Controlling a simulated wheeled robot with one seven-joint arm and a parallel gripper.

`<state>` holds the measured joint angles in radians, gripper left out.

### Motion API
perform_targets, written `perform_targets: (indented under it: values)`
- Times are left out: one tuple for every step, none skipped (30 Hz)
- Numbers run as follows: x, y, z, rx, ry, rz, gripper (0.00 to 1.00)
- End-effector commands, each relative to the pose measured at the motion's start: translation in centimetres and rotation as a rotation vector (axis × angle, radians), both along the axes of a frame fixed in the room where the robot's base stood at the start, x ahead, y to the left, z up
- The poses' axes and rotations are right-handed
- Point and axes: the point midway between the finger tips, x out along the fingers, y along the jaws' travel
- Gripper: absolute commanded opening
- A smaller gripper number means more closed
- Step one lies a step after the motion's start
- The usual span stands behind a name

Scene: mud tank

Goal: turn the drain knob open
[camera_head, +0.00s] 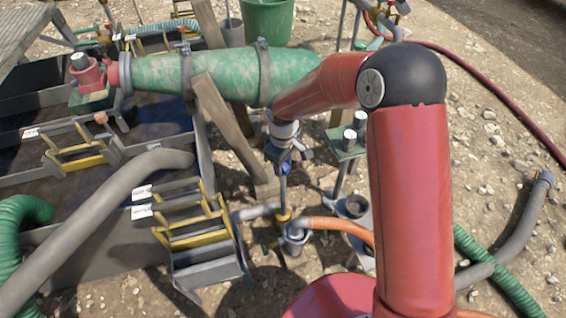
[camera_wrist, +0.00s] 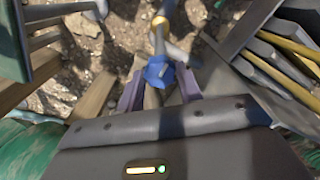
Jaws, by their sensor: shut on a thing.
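The drain knob (camera_wrist: 158,72) is a small blue knob on a thin upright pipe, seen at the top middle of the wrist view. It also shows as a small blue patch below my gripper in the head view (camera_head: 285,167). My gripper (camera_wrist: 161,84) has its two purple-grey fingers on either side of the knob and is shut on it. In the head view my gripper (camera_head: 286,153) points down at the end of my red arm. The fingers partly hide the knob there, and its turn angle cannot be told.
A dark tank (camera_head: 95,262) with yellow-framed troughs stands at left. A green mottled cone (camera_head: 200,74) and wooden beam (camera_head: 222,115) are close to my wrist. A small green stand (camera_head: 345,142) is right of my gripper; an orange hose (camera_head: 335,224) lies below.

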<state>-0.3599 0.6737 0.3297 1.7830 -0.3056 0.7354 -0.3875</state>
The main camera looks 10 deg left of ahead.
Motion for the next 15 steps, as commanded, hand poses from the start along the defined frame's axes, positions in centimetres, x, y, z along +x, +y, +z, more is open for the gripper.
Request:
perform_targets:
  values:
    - [0.04, 0.04, 0.06, 0.001, -0.001, 0.002, 0.13]
    - [0.04, 0.04, 0.06, 0.001, -0.001, 0.002, 0.37]
    - [0.03, 0.03, 0.06, 0.001, -0.001, 0.002, 0.42]
    - [0.03, 0.03, 0.05, 0.001, -0.001, 0.002, 0.46]
    - [0.03, 0.03, 0.05, 0.001, -0.001, 0.001, 0.50]
    - [0.03, 0.03, 0.04, 0.001, -0.001, 0.001, 0.55]
    - [0.02, 0.03, 0.04, 0.001, -0.001, 0.001, 0.57]
    - [0.02, 0.03, 0.04, 0.001, -0.001, 0.001, 0.57]
    - [0.02, 0.03, 0.03, 0.001, -0.001, 0.000, 0.57]
    - [0.02, 0.02, 0.03, 0.001, -0.001, 0.000, 0.57]
    - [0.02, 0.02, 0.02, 0.000, -0.001, 0.000, 0.57]
    - [0.02, 0.02, 0.02, 0.000, 0.000, 0.000, 0.57]
    - [0.01, 0.01, 0.02, 0.000, 0.000, 0.000, 0.57]
    - [0.01, 0.01, 0.03, 0.000, 0.000, 0.000, 0.57]
    - [0.02, 0.02, 0.12, 0.001, -0.001, 0.000, 0.57]
